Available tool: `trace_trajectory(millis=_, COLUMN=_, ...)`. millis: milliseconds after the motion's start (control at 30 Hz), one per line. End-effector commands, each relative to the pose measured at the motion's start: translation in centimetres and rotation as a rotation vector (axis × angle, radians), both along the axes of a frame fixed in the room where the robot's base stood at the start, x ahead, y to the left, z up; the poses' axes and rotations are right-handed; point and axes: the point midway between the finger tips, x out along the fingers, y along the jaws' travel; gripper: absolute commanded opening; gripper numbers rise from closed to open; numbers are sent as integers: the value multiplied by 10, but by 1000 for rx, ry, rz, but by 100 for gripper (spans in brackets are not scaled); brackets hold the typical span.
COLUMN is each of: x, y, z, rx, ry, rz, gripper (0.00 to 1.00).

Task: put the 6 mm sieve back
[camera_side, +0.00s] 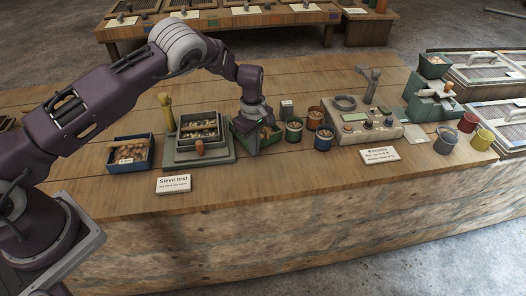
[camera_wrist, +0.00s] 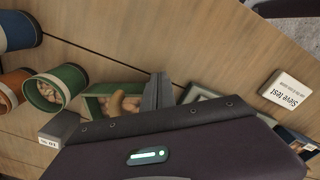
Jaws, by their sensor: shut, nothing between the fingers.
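Square dark sieves (camera_side: 200,128) sit stacked on the grey-green stand (camera_side: 170,157) of the sieve test, with pale lumps in the top one. No 6 mm label is readable, so I cannot tell which is the 6 mm sieve. My gripper (camera_side: 253,128) is just right of the stand, over a green bin (camera_side: 268,144) of brown lumps. In the wrist view my gripper (camera_wrist: 158,90) is shut and empty beside the green bin (camera_wrist: 98,90). My wrist housing hides most of the stand there.
A blue bin of lumps (camera_side: 131,153) stands left of the stand. Green, brown and blue cups (camera_side: 294,131) stand right of the green bin, before a beige device (camera_side: 365,124). A "Sieve test" card (camera_side: 173,184) lies in front. The front of the wooden table is mostly clear.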

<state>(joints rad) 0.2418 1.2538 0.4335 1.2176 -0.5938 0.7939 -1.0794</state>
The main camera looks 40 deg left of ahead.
Motion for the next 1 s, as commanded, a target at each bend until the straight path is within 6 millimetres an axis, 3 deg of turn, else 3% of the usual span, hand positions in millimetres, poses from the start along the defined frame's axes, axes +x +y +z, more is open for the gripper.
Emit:
trace_trajectory(millis=333, x=0, y=-3, z=0, rx=0, ry=0, rz=-2, gripper=0)
trace_trajectory(millis=533, x=-7, y=-45, z=1, rx=0, ry=-1, rz=-8, gripper=0)
trace_trajectory(millis=700, x=-5, y=-40, z=56, rx=-1, ry=-6, rz=-1, gripper=0)
trace_trajectory(millis=1000, x=-6, y=-39, z=106, rx=-5, ry=-7, rz=-6, gripper=0)
